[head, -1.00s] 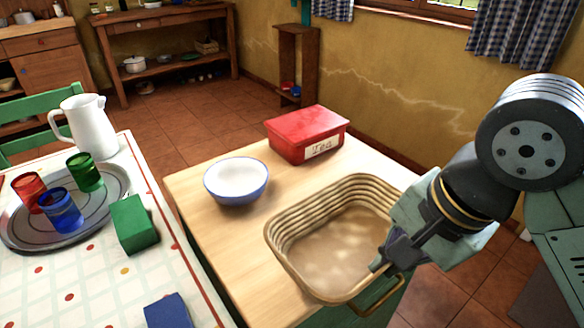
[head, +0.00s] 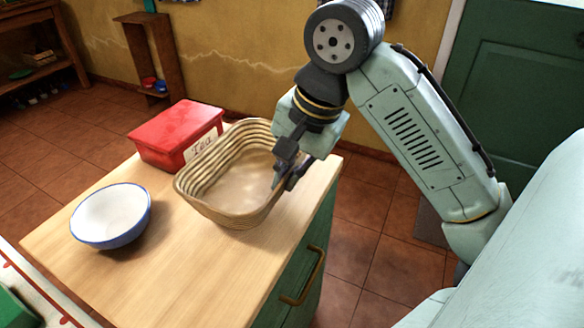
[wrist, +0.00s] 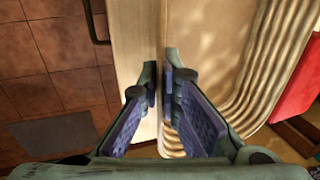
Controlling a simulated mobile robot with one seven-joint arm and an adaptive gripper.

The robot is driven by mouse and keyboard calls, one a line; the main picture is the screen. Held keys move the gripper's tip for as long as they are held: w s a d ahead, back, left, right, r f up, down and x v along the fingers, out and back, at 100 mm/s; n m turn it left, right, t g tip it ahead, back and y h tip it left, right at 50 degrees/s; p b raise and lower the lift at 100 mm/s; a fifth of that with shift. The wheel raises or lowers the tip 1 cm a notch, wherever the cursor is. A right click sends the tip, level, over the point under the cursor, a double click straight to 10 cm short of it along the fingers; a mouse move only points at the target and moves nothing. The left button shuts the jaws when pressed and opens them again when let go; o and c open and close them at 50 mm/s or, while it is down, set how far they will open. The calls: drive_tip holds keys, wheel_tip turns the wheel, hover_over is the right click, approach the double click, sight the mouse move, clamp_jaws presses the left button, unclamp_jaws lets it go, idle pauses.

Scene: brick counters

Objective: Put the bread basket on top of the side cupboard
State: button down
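The bread basket (head: 207,203), a woven tan tray with a ribbed rim, is upright over the right part of the side cupboard's light wooden top (head: 130,277). It appears to rest on the top or hang just above it; I cannot tell which. My gripper (head: 284,180) is at the basket's right side, one finger inside the rim and one outside. In the wrist view, the fingertips (wrist: 161,88) are close together with the thin rim between them. The basket's ribbed wall (wrist: 262,70) shows to their right.
A red tea box (head: 172,133) stands close behind the basket, its label partly hidden. A white, blue-rimmed bowl (head: 112,216) stands to its left. The cupboard's green front has a brass handle (head: 304,280). The wooden top is clear in front of the basket.

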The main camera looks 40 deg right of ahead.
drive_tip(key=w+d, duration=0.3)
drive_tip(key=d, duration=0.1)
drive_tip(key=shift+w+f, duration=0.15)
drive_tip(key=shift+f, duration=0.1)
drive_tip(key=shift+f+p, duration=0.3)
drive_tip(key=shift+f, duration=1.45)
drive_tip(key=shift+f, duration=0.2)
drive_tip(key=c, duration=1.8)
unclamp_jaws()
drive_tip(key=v, duration=1.2)
drive_tip(key=shift+r, duration=0.25)
